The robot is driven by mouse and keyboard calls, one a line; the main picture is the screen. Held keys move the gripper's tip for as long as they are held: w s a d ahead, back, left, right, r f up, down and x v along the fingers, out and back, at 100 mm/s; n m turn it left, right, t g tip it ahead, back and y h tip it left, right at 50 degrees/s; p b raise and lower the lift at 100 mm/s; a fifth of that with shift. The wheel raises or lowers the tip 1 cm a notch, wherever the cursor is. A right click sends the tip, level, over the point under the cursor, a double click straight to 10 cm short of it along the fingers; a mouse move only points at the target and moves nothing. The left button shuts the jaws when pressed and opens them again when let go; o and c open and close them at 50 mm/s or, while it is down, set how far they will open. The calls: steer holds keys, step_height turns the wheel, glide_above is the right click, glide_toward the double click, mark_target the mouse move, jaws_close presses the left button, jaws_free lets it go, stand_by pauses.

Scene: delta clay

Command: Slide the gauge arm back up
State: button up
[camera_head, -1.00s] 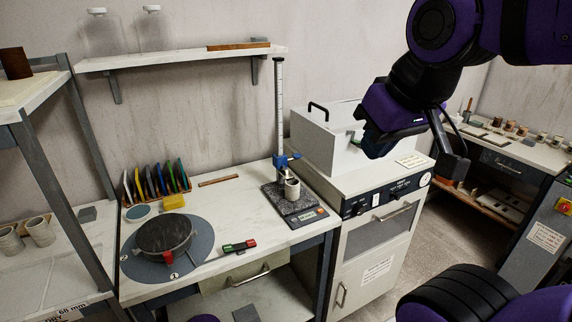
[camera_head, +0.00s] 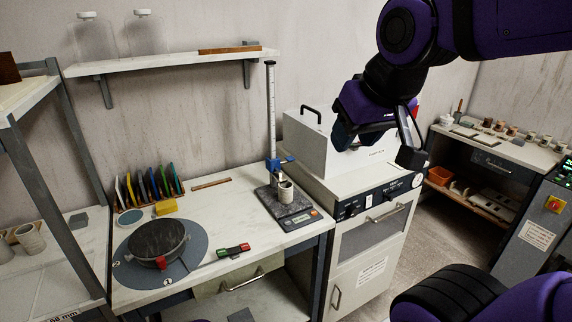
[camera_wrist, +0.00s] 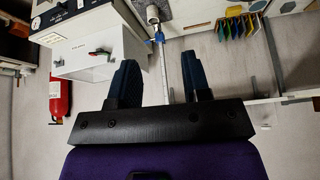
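The gauge is an upright ruled post (camera_head: 271,110) on a dark speckled base (camera_head: 285,212) with a small display. Its blue gauge arm (camera_head: 280,163) sits low on the post, just above a small pale clay cup (camera_head: 286,190) on the base. I cannot tell whether the arm touches the cup. In the wrist view, which looks upside down, the post (camera_wrist: 164,68), blue gauge arm (camera_wrist: 158,38) and cup (camera_wrist: 152,13) show beyond my gripper (camera_wrist: 157,62). My gripper is open and empty, its two dark blue fingers apart. It hangs right of the gauge and well clear of it.
A white kiln-like box (camera_head: 315,142) on a cabinet stands right of the gauge. A wall shelf (camera_head: 170,62) with glass jars is above left.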

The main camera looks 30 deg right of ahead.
mark_target(289, 160)
steer(key=w+d+f+m+t, duration=0.2)
steer(key=w+d+f, duration=0.1)
steer(key=w, duration=0.7)
steer(key=w+d+f+m+t, duration=0.2)
steer(key=w+f+m, duration=0.1)
steer(key=w, duration=0.7)
steer(key=w+d+f+m+t, duration=0.1)
steer(key=w+d+f+m, duration=0.2)
steer(key=w, duration=0.7)
steer(key=w+d+f+m+t, duration=0.2)
steer(key=w+f+m, duration=0.1)
steer(key=f, duration=0.5)
steer(key=w+d+f+m+t+y, duration=0.1)
steer(key=w+d+f+m+t, duration=0.2)
steer(key=f, duration=0.5)
steer(key=w+d+f+m+t, duration=0.2)
steer(key=w+f+m, duration=0.1)
steer(key=f, duration=0.5)
steer(key=w, duration=1)
steer(key=shift+w+r, duration=0.15)
steer(key=shift+w, duration=0.1)
jaws_close()
